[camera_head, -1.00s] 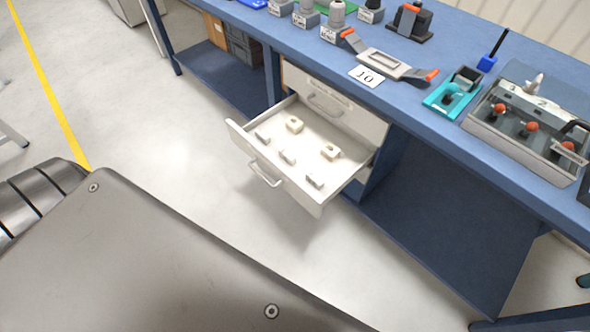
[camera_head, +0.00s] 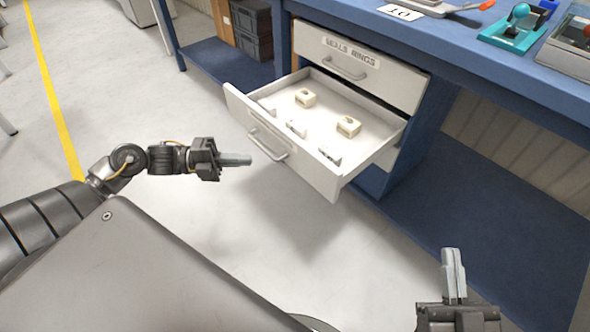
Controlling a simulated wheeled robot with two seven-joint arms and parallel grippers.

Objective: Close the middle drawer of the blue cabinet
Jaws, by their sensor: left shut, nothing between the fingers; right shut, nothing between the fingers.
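The blue cabinet under the workbench shows white drawer fronts and a blue side panel (camera_head: 376,178). Its middle drawer (camera_head: 332,183) is pulled far out, with several small pale blocks inside and a handle (camera_head: 268,145) on its front. The top drawer (camera_head: 357,66), labelled "SEALS RINGS", is shut above it. My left gripper (camera_head: 250,160) is shut and empty, just left of the middle drawer's handle in the picture; I cannot tell if they touch. My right gripper (camera_head: 452,250) is shut and empty at the bottom right, apart from the drawer.
The blue workbench top (camera_head: 455,52) carries a card marked 10 (camera_head: 401,11) and a teal fixture (camera_head: 514,30). Grey bins (camera_head: 252,30) stand on a lower shelf at the left. A blue lower panel (camera_head: 480,215) lies right of the drawer. Floor before the drawer is clear.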

